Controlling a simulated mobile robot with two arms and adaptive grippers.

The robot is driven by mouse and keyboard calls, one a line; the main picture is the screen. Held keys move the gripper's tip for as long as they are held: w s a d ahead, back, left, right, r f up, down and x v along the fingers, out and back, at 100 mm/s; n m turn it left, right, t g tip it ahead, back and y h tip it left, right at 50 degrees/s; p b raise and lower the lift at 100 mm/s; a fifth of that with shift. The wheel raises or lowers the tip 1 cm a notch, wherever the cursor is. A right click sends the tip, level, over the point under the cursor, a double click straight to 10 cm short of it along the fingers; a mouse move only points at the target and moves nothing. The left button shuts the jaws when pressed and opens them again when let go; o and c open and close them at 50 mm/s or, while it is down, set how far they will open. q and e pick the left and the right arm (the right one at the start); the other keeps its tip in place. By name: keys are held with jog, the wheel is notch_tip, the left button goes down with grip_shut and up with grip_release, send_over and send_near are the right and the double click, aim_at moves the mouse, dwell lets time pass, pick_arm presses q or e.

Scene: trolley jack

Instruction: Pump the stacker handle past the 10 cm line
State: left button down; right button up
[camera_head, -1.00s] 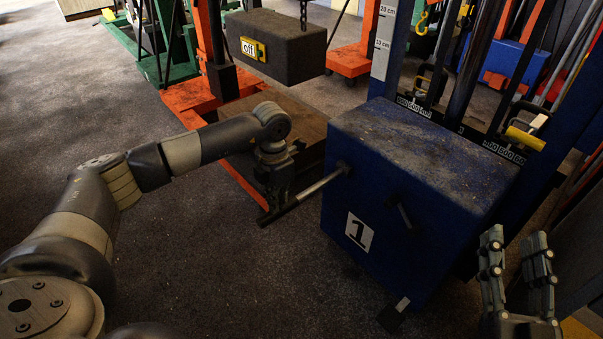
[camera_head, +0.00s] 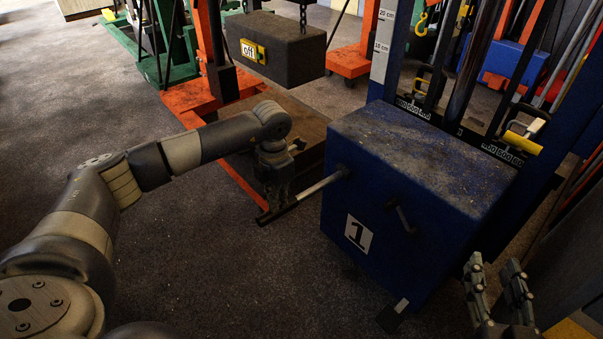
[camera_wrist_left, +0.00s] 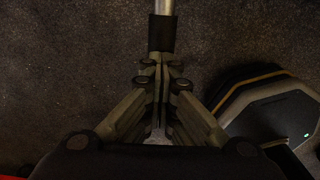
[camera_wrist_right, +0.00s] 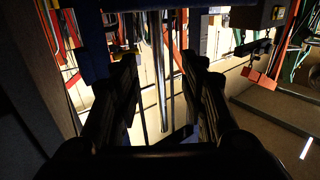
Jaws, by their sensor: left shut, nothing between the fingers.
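The blue stacker (camera_head: 455,185) stands right of centre, with a "1" label on its front. Its handle (camera_head: 320,187) is a metal rod sticking out from the left side, sloping down to a dark grip. My left gripper (camera_head: 280,205) is at the grip end; in the left wrist view its shut fingers (camera_wrist_left: 160,78) point at the dark grip (camera_wrist_left: 162,34), with nothing visible between them. Whether they touch it is unclear. The 10 cm mark (camera_head: 382,47) is on the mast. My right gripper (camera_head: 496,270) is open and empty at lower right; its fingers are apart in the right wrist view (camera_wrist_right: 162,75).
A dark block (camera_head: 290,50) with an "off" label hangs by an orange frame (camera_head: 212,85) behind my left arm. A yellow-handled part (camera_head: 522,143) sits on the stacker's back right. Floor (camera_head: 200,270) is clear at left and centre.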

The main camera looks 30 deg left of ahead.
pick_arm(q)
jog(key=shift+s+r+p, duration=0.1)
jog(key=shift+r+p, duration=0.6)
jog(key=shift+r, duration=0.15)
jog(key=shift+r+p, duration=0.7)
jog(key=shift+r, duration=0.15)
jog(key=shift+a+r+p, duration=0.1)
jog(key=shift+r+p, duration=0.65)
jog(key=shift+r, duration=0.2)
notch_tip(320, 180, up, 5)
jog(key=p, duration=0.4)
jog(key=shift+r, duration=0.1)
pick_arm(e)
jog(key=s+d+f+g+h, duration=0.2)
jog(key=s+d+f+g, duration=0.1)
jog(key=s+f+g, duration=0.4)
jog(key=s+d+f+g+h, duration=0.1)
jog(key=s+d+f+g, duration=0.2)
jog(key=s+f+g, duration=0.4)
notch_tip(320, 180, down, 5)
jog(key=shift+s+d+f+m+h, duration=0.15)
jog(key=shift+s+d+m+h, duration=0.25)
jog(key=shift+s, duration=0.85)
